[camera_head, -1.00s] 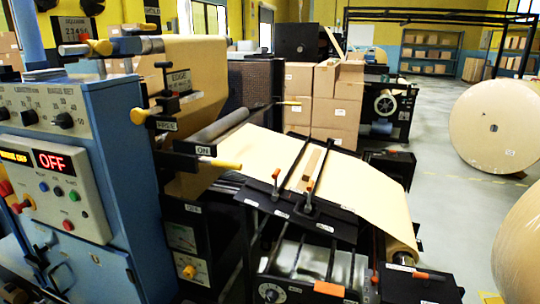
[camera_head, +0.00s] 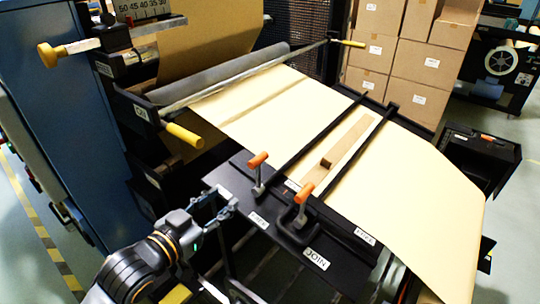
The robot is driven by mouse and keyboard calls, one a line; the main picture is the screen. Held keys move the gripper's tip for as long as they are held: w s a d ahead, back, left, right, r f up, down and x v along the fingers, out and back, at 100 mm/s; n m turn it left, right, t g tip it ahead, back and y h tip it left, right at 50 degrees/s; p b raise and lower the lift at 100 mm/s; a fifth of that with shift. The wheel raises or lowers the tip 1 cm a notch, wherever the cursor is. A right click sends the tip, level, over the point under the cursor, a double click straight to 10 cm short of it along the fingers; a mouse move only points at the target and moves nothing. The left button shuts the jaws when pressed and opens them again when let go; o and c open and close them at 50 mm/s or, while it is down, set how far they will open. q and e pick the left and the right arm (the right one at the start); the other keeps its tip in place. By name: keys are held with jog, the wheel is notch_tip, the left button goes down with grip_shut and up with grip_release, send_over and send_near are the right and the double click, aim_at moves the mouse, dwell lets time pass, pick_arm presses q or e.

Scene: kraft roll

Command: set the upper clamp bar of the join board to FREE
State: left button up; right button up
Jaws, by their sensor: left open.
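The black join board (camera_head: 318,280), with a JOIN label, shows in the head view under a sheet of kraft paper (camera_head: 405,195). Two dark clamp bars cross the paper. The upper bar (camera_head: 318,133) has an orange-tipped handle (camera_head: 258,160) standing up at its near end. The lower bar (camera_head: 356,148) has a similar upright handle (camera_head: 304,193). Small white plates sit by the handles; their wording is too small to read surely. My left gripper (camera_head: 222,202) is open and empty, left of the board's near edge and apart from the upper handle. My right gripper is out of view.
A wooden strip with a dark knob (camera_head: 327,163) lies between the bars. A grey roller (camera_head: 215,75) and a yellow-handled lever (camera_head: 184,135) stand up left of the board. A blue machine cabinet (camera_head: 60,120) is at left; stacked cartons (camera_head: 420,65) stand behind.

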aim_at(260, 159)
pick_arm(q)
notch_tip(260, 159, up, 7)
jog(key=s+d+m+h, duration=0.2)
jog(key=h, duration=0.1)
jog(key=p+x, duration=0.3)
jog(key=x, duration=1)
jog(key=shift+w+d, duration=0.15)
jog(key=shift+d, duration=0.05)
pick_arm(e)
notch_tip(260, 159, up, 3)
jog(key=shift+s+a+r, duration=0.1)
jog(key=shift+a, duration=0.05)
pick_arm(q)
jog(key=shift+c, duration=0.2)
jog(key=c, duration=0.7)
grip_shut()
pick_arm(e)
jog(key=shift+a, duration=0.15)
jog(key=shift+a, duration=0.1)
